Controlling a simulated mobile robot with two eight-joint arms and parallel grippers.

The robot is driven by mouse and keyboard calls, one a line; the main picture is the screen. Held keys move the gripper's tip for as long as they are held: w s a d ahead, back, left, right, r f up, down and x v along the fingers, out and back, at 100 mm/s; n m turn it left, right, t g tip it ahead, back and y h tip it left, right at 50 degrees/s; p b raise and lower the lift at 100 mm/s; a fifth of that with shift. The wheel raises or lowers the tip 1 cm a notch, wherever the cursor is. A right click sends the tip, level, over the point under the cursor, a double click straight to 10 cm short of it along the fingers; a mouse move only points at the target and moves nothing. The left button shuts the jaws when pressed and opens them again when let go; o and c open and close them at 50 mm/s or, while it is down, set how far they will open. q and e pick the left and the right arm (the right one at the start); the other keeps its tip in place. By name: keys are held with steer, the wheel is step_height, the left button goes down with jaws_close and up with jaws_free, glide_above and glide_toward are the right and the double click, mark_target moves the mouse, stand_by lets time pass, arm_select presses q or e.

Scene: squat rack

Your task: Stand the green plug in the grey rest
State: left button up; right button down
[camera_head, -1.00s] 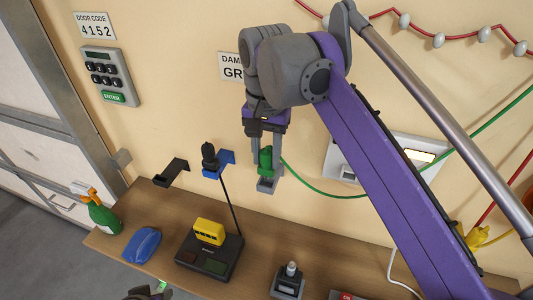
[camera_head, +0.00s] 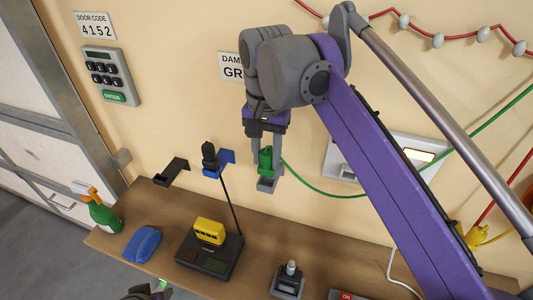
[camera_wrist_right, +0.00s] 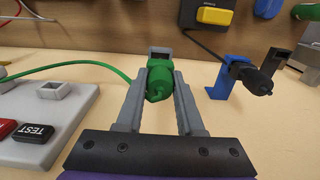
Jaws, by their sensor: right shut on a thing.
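The green plug (camera_head: 265,160) is between the fingers of my right gripper (camera_head: 265,163), with its green cable running off to the right. The right wrist view also shows the plug (camera_wrist_right: 160,82) between both fingers. The grey rest (camera_head: 266,185) is on the wall directly below the plug in the head view. In the right wrist view the rest (camera_wrist_right: 160,52) shows just beyond the plug. I cannot tell whether the plug is in the rest or only close to it. A bit of my left gripper (camera_head: 148,293) shows at the bottom edge, its fingers unclear.
A blue rest (camera_head: 226,158) holding a black plug (camera_head: 209,156) and an empty black rest (camera_head: 172,172) are to the left. A white wall panel (camera_head: 385,160) is to the right.

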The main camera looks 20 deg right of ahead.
arm_select(q)
steer(key=shift+s+f+b, duration=0.35)
steer(key=shift+f+b, duration=0.2)
steer(key=shift+f, duration=0.3)
arm_select(e)
steer(key=shift+f, duration=1.2)
steer(key=shift+c, duration=2.3)
jaws_free()
steer(key=shift+r+p, duration=0.65)
steer(key=shift+r, duration=0.4)
steer(key=shift+r+p, duration=1.3)
steer(key=shift+r, duration=2.15)
arm_select(q)
steer(key=w+r, duration=0.3)
steer(key=r, duration=0.3)
steer(key=shift+w+t, duration=0.15)
steer(key=shift+t, duration=0.15)
